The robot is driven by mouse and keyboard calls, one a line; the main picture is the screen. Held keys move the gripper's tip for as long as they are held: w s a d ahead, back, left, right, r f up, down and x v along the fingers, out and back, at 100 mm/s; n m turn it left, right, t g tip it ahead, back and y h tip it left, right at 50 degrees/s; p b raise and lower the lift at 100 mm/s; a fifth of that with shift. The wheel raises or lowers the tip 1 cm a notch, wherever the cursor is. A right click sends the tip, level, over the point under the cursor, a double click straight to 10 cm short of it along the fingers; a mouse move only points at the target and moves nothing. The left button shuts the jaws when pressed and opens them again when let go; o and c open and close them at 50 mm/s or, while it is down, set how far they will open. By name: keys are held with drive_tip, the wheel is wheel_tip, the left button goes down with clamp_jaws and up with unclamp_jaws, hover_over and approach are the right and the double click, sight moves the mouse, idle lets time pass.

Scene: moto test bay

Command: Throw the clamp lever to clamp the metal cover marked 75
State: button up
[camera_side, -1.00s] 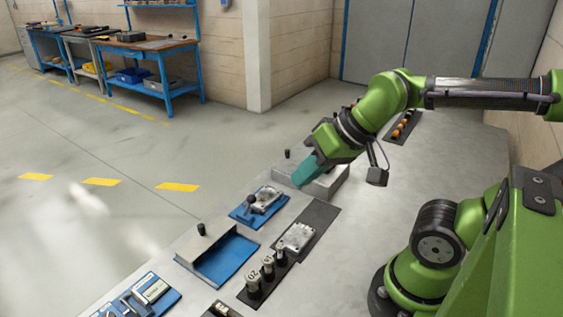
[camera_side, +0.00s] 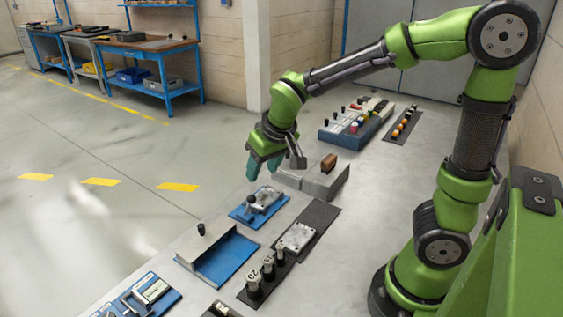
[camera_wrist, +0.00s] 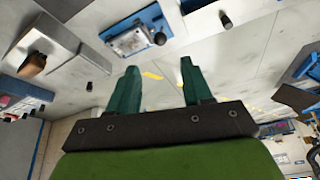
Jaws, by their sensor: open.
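A blue clamp fixture (camera_side: 238,215) sits on the bench, with a metal cover (camera_side: 266,195) on it. The clamp lever (camera_side: 250,201) with its dark knob stands at the cover's near left side. In the wrist view the cover (camera_wrist: 130,41) and the lever knob (camera_wrist: 160,38) show near the top; I cannot tell whether the lever is thrown. The number on the cover is too small to read. My gripper (camera_side: 262,171) is open and empty, pointing down above and just behind the fixture; its two teal fingers (camera_wrist: 159,68) also show in the wrist view.
A second metal cover (camera_side: 297,237) lies on a dark mat. Numbered cylinders (camera_side: 254,283) stand in front of it. A blue fixture with a grey wall (camera_side: 226,257) is nearer. Behind are a grey block (camera_side: 320,181) with a brown piece (camera_side: 329,161) and a button box (camera_side: 352,125).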

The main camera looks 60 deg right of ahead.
sight(253, 196)
drive_tip(key=x, duration=1.3)
drive_tip(key=shift+s+f, duration=0.1)
drive_tip(key=shift+c, duration=0.5)
clamp_jaws()
